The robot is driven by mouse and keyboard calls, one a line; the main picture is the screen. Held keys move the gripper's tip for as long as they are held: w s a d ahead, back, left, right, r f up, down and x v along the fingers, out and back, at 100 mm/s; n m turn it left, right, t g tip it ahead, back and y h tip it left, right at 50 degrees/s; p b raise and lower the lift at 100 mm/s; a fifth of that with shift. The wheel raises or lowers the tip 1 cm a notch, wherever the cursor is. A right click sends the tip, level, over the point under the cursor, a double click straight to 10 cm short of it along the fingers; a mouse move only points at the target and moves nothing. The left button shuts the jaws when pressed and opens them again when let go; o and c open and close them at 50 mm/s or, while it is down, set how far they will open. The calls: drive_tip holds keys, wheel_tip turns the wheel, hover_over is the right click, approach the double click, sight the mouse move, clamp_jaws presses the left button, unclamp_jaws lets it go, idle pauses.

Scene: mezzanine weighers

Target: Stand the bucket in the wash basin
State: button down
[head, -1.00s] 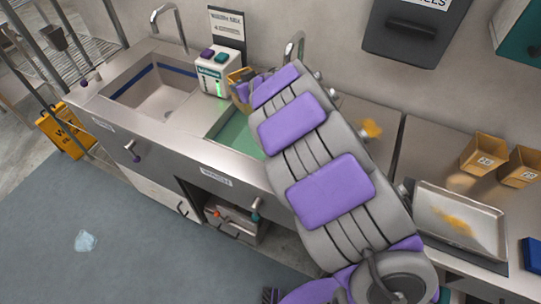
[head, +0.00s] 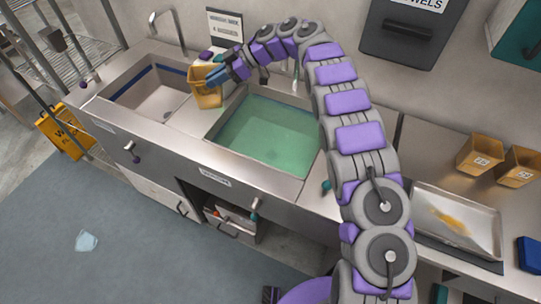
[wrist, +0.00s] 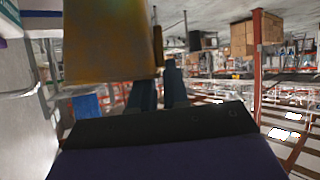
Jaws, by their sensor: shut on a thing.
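The tan-yellow bucket (head: 206,92) is upright in my gripper (head: 217,77), whose blue fingers are shut on its rim side. In the head view it appears at the strip between the two basins; I cannot tell whether its base touches the steel. In the wrist view the bucket (wrist: 110,45) fills the upper left, with the dark fingers (wrist: 157,88) at its lower right edge. The basin with green water (head: 265,130) lies right of the bucket, beneath my arm. The left basin (head: 150,92) is empty with a blue band. The front labels are too small to read surely.
A tap (head: 168,28) rises behind the left basin. A white dispenser (head: 222,57) stands partly hidden behind my gripper. Two tan containers (head: 480,154) and a soiled metal tray (head: 455,222) are on the right counter. A yellow floor sign (head: 66,133) stands at left.

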drive_tip(key=w+d+f+n+g+h, duration=0.1)
drive_tip(key=w+d+f+n+g, duration=0.15)
drive_tip(key=d+f, duration=1.5)
wheel_tip(320, 180, down, 10)
drive_tip(key=b, duration=0.8)
drive_tip(key=shift+a+r, duration=0.15)
drive_tip(key=shift+a, duration=0.05)
drive_tip(key=shift+w, duration=0.1)
